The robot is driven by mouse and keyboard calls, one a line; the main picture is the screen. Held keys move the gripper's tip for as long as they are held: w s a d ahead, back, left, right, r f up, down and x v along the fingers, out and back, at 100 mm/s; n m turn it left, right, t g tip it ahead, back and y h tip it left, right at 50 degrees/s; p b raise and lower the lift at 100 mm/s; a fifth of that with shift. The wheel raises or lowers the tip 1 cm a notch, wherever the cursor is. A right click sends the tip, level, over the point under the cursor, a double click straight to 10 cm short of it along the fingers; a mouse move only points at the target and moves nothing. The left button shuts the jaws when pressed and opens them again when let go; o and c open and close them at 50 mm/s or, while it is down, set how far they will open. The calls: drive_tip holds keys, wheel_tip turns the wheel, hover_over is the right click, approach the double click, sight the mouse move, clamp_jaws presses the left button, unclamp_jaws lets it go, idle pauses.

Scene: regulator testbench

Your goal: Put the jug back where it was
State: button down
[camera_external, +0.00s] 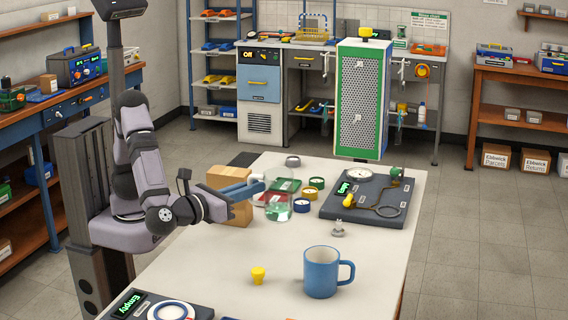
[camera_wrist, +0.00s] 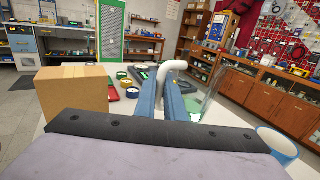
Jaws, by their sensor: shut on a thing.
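The jug (camera_external: 279,208) is clear glass with green liquid low inside. It is upright near the middle of the white table, beside the cardboard box. My gripper (camera_external: 260,184) comes in from the left with its blue fingers shut on the jug's handle. In the wrist view the pale curved handle (camera_wrist: 174,67) is between the two fingers (camera_wrist: 168,98), and the glass wall of the jug (camera_wrist: 210,92) is just to their right. I cannot tell whether the jug's base touches the table. A dark pad (camera_external: 140,303) with a round ring and a green "Empty" display lies at the near left.
Several coloured rings (camera_external: 301,205) and a dark gauge board (camera_external: 368,209) lie beyond. A blue mug (camera_external: 321,273), yellow piece (camera_external: 258,275) and grey fitting (camera_external: 338,229) stand nearer.

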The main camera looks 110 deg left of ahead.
drive_tip(key=shift+f, duration=4.95)
drive_tip(key=shift+f+b, duration=0.15)
drive_tip(key=shift+b, duration=0.15)
drive_tip(key=c, duration=1.9)
unclamp_jaws()
drive_tip(key=shift+o, duration=0.3)
drive_tip(key=shift+r, duration=0.2)
drive_tip(key=b+v, duration=0.1)
drive_tip(key=v, duration=1.1)
